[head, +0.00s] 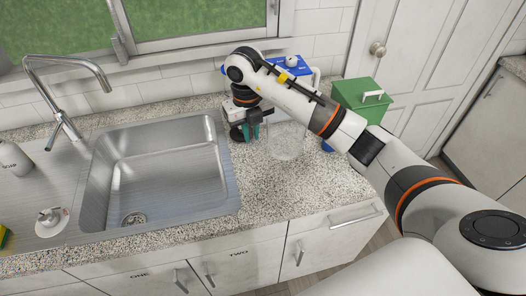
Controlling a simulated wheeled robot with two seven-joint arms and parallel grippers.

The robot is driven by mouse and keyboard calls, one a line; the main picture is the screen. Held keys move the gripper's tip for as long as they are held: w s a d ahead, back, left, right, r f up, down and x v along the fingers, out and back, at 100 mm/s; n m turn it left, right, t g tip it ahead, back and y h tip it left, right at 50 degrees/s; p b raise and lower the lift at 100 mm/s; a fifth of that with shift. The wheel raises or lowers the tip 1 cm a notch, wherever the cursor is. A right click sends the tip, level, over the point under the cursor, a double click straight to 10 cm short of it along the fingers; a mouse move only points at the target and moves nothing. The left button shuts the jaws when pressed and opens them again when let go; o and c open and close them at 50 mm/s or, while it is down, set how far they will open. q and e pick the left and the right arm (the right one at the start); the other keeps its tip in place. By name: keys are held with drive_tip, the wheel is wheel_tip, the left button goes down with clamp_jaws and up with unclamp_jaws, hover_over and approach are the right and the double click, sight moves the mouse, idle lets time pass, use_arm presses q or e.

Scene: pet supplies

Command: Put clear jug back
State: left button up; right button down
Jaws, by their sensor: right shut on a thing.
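The clear jug (286,146) is see-through and appears upright at the granite counter, right of the sink. My right gripper (250,133) points down at the jug's left side and is shut on it. The exact grip point is partly hidden by the gripper and arm. I cannot tell whether the jug's base touches the counter. My left gripper is not in view.
The steel sink (160,172) with a tall faucet (62,90) lies to the left. Behind my right arm stand a blue and white item (290,67) and a green box (362,100) with a white handle. The counter's front right (270,205) is bare.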

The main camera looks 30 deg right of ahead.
sight(252, 144)
drive_tip(key=f, duration=0.2)
drive_tip(key=f+p, duration=0.1)
drive_tip(key=shift+s+f, duration=0.3)
drive_tip(key=shift+w+f, duration=0.1)
drive_tip(key=shift+f, duration=0.2)
wheel_tip(252, 144, down, 4)
drive_tip(key=shift+r+p, duration=0.25)
drive_tip(key=shift+p, duration=0.4)
drive_tip(key=shift+w+f, duration=0.1)
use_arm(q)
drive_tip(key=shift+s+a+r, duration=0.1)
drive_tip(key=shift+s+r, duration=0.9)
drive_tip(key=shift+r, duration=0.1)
use_arm(e)
drive_tip(key=c, duration=1.4)
unclamp_jaws()
drive_tip(key=shift+o, duration=0.2)
drive_tip(key=r+b, duration=0.3)
drive_tip(key=r, duration=0.8)
drive_tip(key=shift+a+r, duration=0.1)
drive_tip(key=shift+a, duration=0.1)
drive_tip(key=shift+r, duration=0.45)
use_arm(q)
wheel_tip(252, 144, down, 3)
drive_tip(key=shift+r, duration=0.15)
